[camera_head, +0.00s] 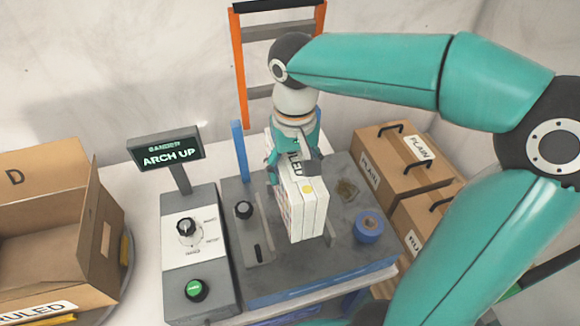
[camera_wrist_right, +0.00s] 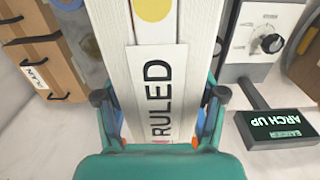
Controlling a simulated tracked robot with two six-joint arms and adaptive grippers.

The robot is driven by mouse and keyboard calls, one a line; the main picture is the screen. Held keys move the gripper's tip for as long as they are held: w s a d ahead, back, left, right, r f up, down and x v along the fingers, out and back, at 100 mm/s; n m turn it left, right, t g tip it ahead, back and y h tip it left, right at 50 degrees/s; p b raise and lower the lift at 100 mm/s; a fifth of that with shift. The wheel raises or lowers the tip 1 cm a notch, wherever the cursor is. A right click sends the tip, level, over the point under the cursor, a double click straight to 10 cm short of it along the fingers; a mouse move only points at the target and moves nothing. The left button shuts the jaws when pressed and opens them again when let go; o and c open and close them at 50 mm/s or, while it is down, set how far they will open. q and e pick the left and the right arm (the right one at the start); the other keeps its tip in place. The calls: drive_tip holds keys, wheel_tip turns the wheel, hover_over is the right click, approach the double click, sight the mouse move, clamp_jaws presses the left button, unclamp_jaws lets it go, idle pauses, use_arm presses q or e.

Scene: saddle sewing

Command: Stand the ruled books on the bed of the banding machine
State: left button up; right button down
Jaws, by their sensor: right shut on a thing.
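My right gripper (camera_head: 293,160) is shut on a bundle of white ruled books (camera_head: 305,212) standing upright over the grey bed (camera_head: 282,272) of the banding machine. Whether their lower edge touches the bed is unclear. In the right wrist view the gripper (camera_wrist_right: 160,100) has one finger on each side of the ruled books (camera_wrist_right: 118,30), which carry a RULED label and a yellow dot. The machine's display (camera_head: 167,151) reads ARCH UP; it also shows in the right wrist view (camera_wrist_right: 277,128). My left gripper is out of view.
An open cardboard box (camera_head: 50,262) marked RULED stands at left. Brown boxes (camera_head: 378,178) with PLAIN and RU labels stand at right. A blue tape roll (camera_head: 369,227) lies on the bed beside the books. The control panel (camera_head: 190,245) has a dial and green button. An orange frame (camera_head: 238,70) stands behind.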

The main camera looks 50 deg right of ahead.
drive_tip(key=shift+f+b, duration=4.15)
drive_tip(key=shift+f, duration=0.95)
drive_tip(key=shift+c, duration=0.9)
unclamp_jaws()
drive_tip(key=shift+s, duration=0.1)
drive_tip(key=shift+o, duration=0.8)
drive_tip(key=shift+f, duration=0.1)
wheel_tip(320, 180, up, 11)
drive_tip(key=shift+f, duration=0.15)
drive_tip(key=shift+r, duration=0.7)
